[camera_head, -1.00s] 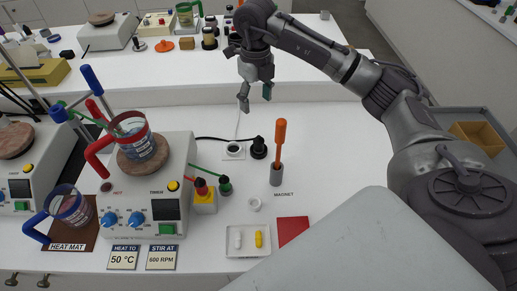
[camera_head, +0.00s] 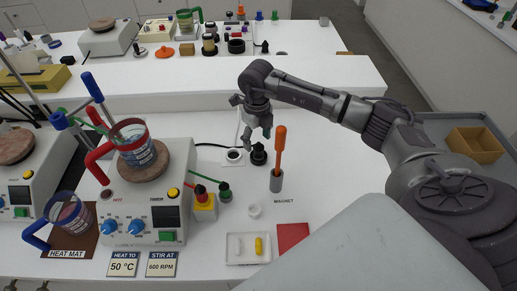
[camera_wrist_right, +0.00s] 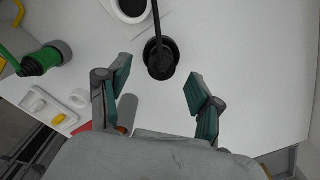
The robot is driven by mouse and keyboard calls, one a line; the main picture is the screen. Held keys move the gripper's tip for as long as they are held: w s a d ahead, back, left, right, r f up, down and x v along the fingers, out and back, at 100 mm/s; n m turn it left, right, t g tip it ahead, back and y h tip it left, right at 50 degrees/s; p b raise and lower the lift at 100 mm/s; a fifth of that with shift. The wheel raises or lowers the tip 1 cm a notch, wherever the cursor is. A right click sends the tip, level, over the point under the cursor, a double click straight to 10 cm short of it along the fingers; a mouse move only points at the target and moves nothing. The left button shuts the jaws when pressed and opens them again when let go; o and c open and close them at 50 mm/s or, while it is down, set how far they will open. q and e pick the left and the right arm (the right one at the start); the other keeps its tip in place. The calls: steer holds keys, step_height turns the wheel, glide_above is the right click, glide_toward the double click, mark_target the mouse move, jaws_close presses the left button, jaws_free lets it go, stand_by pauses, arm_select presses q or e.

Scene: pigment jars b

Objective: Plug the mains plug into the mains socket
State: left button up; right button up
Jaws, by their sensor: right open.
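The black mains plug (camera_head: 258,155) stands on the white bench with its black cable running off to the left. In the right wrist view the plug (camera_wrist_right: 160,62) lies just ahead of the fingers, roughly between them. The mains socket (camera_head: 234,156), a white plate with a dark round recess, is just left of the plug; it is cut off at the top of the wrist view (camera_wrist_right: 131,8). My right gripper (camera_head: 257,139) is open and empty, with its fingers just above the plug; I see no clear contact. My left gripper is not in view.
An orange-handled rod in a grey holder (camera_head: 276,181) stands close right of the plug. Green (camera_head: 224,191) and red-yellow (camera_head: 204,204) connectors and a hotplate with a beaker (camera_head: 137,143) are left. A small white tray (camera_head: 233,261) lies in front.

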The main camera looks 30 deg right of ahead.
mark_target(259, 145)
steer(key=f, duration=0.2)
steer(key=f+p, duration=0.1)
steer(key=f, duration=0.1)
steer(key=shift+s+d, duration=0.1)
steer(key=shift+d, duration=0.1)
jaws_close()
